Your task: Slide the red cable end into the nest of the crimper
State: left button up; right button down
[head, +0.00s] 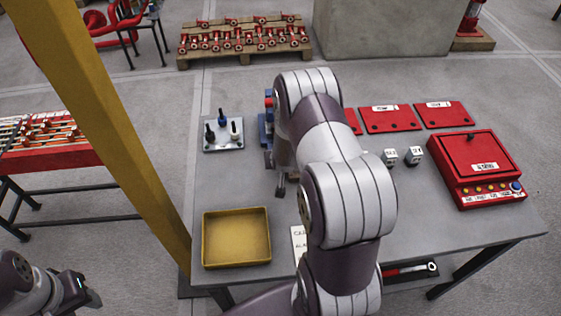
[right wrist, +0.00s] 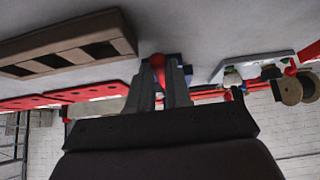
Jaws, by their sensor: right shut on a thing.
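The crimper is likely the blue tool (head: 262,130) with a red part on top, standing on the table just left of my right arm. That arm hides much of it in the head view. In the right wrist view my right gripper (right wrist: 160,90) is shut on a red piece (right wrist: 158,66), which looks like the red cable end. A blue part (right wrist: 181,70) shows close behind the fingertips; I cannot tell whether the red end touches it. In the head view my right gripper is hidden behind its arm. My left gripper (head: 84,293) is at the lower left, off the table; its jaws are unclear.
A plate with black, blue and white plugs (head: 223,144) lies left of the crimper. A yellow tray (head: 237,238) sits at the front left. A red control box (head: 480,165) and red plates (head: 390,119) are on the right. A yellow post (head: 110,110) stands left of the table.

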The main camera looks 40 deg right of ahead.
jog(key=shift+w+d+b, duration=0.2)
jog(key=shift+w+d, duration=0.1)
jog(key=shift+w, duration=0.2)
jog(key=shift+w+d+b, duration=0.15)
jog(key=shift+w+d, duration=0.1)
jog(key=shift+w, duration=0.25)
jog(key=c, duration=1)
grip_release()
jog(key=v, duration=1.2)
jog(key=shift+s+a+r+p, duration=0.1)
jog(key=shift+s+r+p, duration=0.1)
jog(key=shift+s+p, duration=0.1)
